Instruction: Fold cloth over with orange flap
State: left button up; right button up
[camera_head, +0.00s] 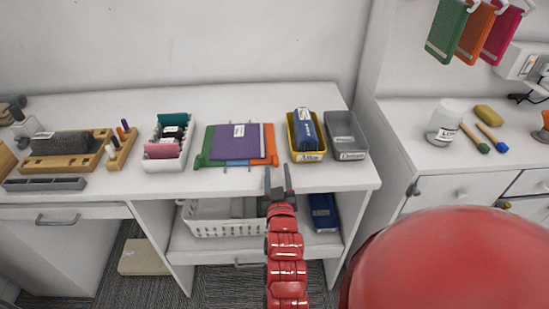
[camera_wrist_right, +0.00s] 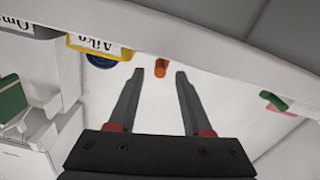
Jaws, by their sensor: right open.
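The folded cloth lies flat on the white desk, with a purple panel (camera_head: 237,143) on top. Its orange flap (camera_head: 270,145) sticks out along the right side, a green flap (camera_head: 204,146) at the left and a blue strip (camera_head: 238,163) at the front. My right gripper (camera_head: 278,168) is open and empty at the desk's front edge, just in front of the orange flap's near end. In the right wrist view a small orange piece (camera_wrist_right: 161,67) shows between the spread fingertips (camera_wrist_right: 160,73), apart from both. My left gripper is not in view.
A yellow bin (camera_head: 293,151) with a blue item and a grey bin (camera_head: 347,150) stand right of the cloth. A white tray (camera_head: 161,164) with rolls stands left. A white basket (camera_head: 208,228) sits on the shelf below the desk.

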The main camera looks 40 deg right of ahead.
aim_at(276, 156)
jog(key=p+x, duration=0.1)
jog(key=x, duration=0.7)
jog(key=shift+w, duration=0.1)
jog(key=shift+c, duration=0.2)
jog(key=shift+a, duration=0.1)
jog(key=c, duration=0.7)
grip_shut()
jog(key=shift+r, duration=0.15)
